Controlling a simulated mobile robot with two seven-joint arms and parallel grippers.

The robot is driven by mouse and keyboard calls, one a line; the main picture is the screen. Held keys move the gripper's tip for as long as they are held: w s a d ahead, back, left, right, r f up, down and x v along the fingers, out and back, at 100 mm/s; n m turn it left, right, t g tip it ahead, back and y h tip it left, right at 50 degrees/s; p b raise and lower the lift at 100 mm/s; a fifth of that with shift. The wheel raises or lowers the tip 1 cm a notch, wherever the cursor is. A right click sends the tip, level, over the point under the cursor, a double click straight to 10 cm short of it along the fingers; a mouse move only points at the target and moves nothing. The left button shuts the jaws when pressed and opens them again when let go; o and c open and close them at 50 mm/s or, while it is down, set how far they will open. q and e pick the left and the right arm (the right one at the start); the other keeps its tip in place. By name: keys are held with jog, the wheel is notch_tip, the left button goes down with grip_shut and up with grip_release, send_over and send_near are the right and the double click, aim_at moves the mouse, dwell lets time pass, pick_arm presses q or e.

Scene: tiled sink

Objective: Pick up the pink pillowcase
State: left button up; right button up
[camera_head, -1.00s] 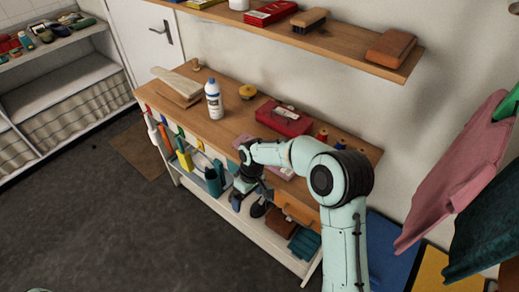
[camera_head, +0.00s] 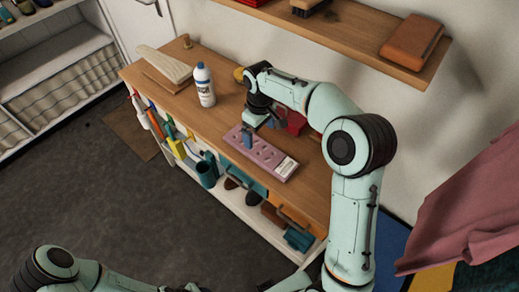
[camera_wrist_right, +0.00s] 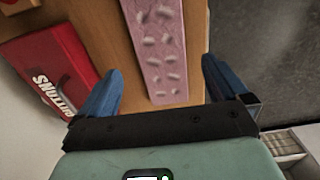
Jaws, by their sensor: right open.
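A flat pink packet (camera_head: 262,158) with pale marks and a white label lies on the wooden bench top, along its front edge. It also shows in the right wrist view (camera_wrist_right: 165,45), between my fingertips but beyond them. A plain pink cloth (camera_head: 465,215) hangs at the far right; I cannot tell from the pictures which of the two is the pillowcase. My right gripper (camera_head: 261,128) is open with blue fingers, over the back left part of the packet; in its wrist view (camera_wrist_right: 162,70) nothing is held. My left gripper is out of view.
A red "BUTTONS" box (camera_wrist_right: 50,70) lies beside the packet. A white bottle (camera_head: 205,88) stands to the left on the bench (camera_head: 180,105). A wall shelf (camera_head: 350,45) with a brown block (camera_head: 412,42) is above. Open dark floor (camera_head: 100,205) lies in front.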

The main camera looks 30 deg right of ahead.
aim_at(260, 149)
notch_tip(260, 149, down, 8)
jog(key=shift+w+f, duration=0.1)
jog(key=shift+f, duration=0.15)
jog(key=c, duration=0.8)
